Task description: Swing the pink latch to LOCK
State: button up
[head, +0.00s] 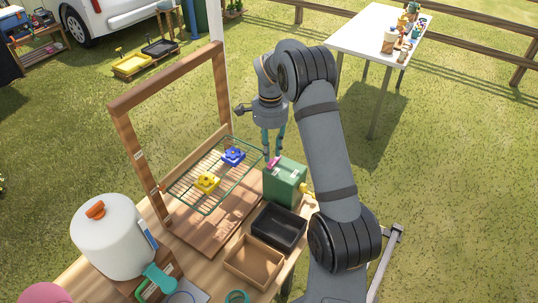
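A green box (286,186) stands on the wooden table near its right edge. A small pink piece (272,163), which looks like the latch, sits at the top left of the box. Its exact angle and any LOCK lettering are too small to tell. A yellow piece (307,193) sticks out of the box's right side. My gripper (273,151) points down just behind the box, close to the pink piece. Its two teal fingers are apart with nothing visible between them. I cannot tell whether a finger touches the latch.
A wire rack (212,200) with a yellow flower piece (207,182) and a blue one (233,156) lies left of the box, by a wooden frame (133,148). A black tray (279,230) and a tan tray (253,262) sit in front. A white tank (112,240) stands front left.

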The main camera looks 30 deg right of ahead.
aim_at(274, 159)
jog(key=shift+f, duration=1.5)
jog(key=shift+c, duration=0.8)
jog(key=c, duration=0.4)
grip_shut()
